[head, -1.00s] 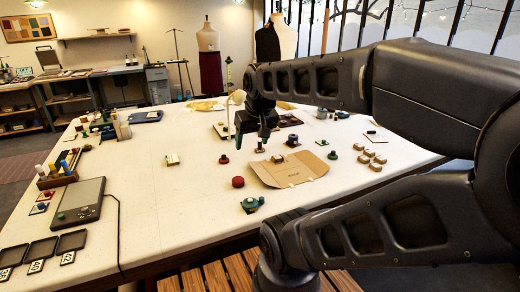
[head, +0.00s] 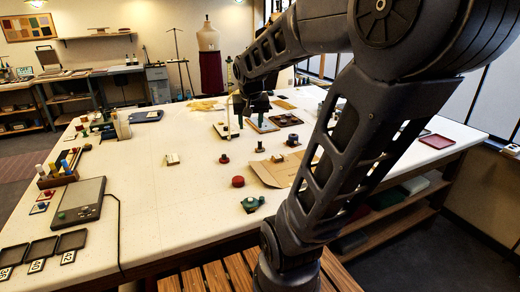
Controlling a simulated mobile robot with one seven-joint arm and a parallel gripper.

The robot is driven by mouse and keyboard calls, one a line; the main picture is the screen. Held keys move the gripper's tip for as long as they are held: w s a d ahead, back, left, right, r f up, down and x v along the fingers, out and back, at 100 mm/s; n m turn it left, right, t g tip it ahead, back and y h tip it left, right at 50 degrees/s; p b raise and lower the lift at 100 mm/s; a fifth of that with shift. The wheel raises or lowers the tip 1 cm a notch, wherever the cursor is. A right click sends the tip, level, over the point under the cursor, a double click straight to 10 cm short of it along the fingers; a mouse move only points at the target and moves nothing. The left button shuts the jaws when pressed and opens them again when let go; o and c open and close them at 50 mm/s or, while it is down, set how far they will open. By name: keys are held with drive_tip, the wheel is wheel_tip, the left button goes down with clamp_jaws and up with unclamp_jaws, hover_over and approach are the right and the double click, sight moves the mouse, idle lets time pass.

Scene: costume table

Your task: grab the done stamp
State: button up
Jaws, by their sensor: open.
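Several small stamp-like pieces stand on the white table (head: 150,190), and no label is readable, so I cannot tell which is the done stamp. A small upright dark piece (head: 260,147) stands behind the brown folded card, and another dark piece (head: 277,158) is on or beside the card. A dark knobbed piece (head: 224,159) stands further left. My gripper (head: 246,112) is over the far middle of the table, above and behind these pieces. It is open; its fingertips are small and partly lost against dark things behind. No held object is visible.
A brown card (head: 270,174) is partly hidden by my arm, which covers much of the right side. A red round tin (head: 238,182) and a green item (head: 251,204) stand nearby. A grey flat device (head: 80,200) lies left. The left-middle table is mostly clear.

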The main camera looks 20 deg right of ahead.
drive_tip(key=w+d+f+m+h, duration=0.1)
drive_tip(key=w+d+f+m, duration=0.15)
drive_tip(key=w, duration=0.45)
drive_tip(key=w+d+f+m, duration=0.1)
drive_tip(key=w+d+f, duration=0.15)
drive_tip(key=w, duration=0.45)
drive_tip(key=m+g, duration=0.1)
drive_tip(key=m, duration=0.2)
approach(260, 142)
drive_tip(key=w, duration=0.1)
drive_tip(key=shift+h, duration=0.4)
drive_tip(key=x, duration=1)
drive_tip(key=shift+a+f, duration=0.15)
drive_tip(key=shift+f, duration=0.3)
drive_tip(key=shift+c, duration=0.5)
clamp_jaws()
